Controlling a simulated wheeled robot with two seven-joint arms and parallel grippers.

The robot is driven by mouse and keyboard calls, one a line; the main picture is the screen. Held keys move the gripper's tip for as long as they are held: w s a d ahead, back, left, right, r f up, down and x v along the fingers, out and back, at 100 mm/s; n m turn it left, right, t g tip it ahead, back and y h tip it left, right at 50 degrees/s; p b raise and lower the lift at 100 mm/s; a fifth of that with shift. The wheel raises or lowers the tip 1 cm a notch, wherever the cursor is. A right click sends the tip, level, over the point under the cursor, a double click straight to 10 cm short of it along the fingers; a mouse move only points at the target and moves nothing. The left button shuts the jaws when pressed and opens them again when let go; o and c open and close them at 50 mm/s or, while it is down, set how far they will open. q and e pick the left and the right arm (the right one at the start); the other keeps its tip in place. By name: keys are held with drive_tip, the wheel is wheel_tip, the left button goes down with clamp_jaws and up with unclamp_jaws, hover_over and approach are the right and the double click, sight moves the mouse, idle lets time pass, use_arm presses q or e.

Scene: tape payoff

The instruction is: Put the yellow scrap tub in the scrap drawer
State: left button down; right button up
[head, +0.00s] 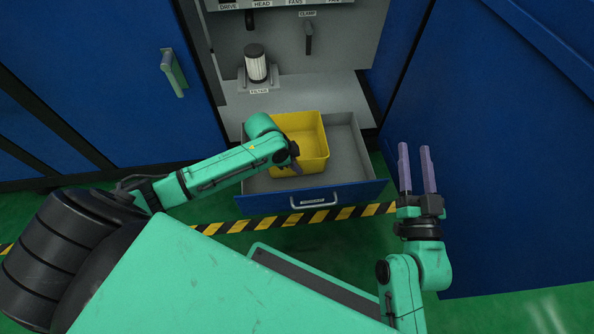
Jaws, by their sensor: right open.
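The yellow scrap tub (312,147) sits upright inside the open scrap drawer (345,192), in its left and middle part. The drawer has a grey inside and a blue front with a handle and a label. My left gripper (295,165) is at the tub's left side, its fingers by the tub's front left wall. My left wrist hides part of the tub and most of the fingers, so I cannot tell whether they grip the rim. My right gripper (416,168) is open and empty, pointing up, to the right of the drawer.
Above the drawer is a grey cabinet bay with a white filter (256,65) and a clamp lever (308,38). Open blue doors flank it. A yellow and black floor stripe (310,217) runs before the drawer. The drawer's right part is empty.

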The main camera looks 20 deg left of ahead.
use_arm(q)
drive_tip(key=shift+f+b, duration=0.45)
drive_tip(key=shift+f, duration=0.5)
drive_tip(key=c, duration=1)
unclamp_jaws()
drive_tip(key=shift+c, duration=0.2)
use_arm(e)
wheel_tip(320, 180, up, 12)
drive_tip(key=w+d+n+t+y, duration=0.1)
drive_tip(key=t, duration=0.2)
drive_tip(key=shift+d+f+t, duration=0.15)
drive_tip(key=shift+d+t, duration=0.05)
drive_tip(key=shift+t, duration=0.1)
use_arm(q)
drive_tip(key=shift+r, duration=0.1)
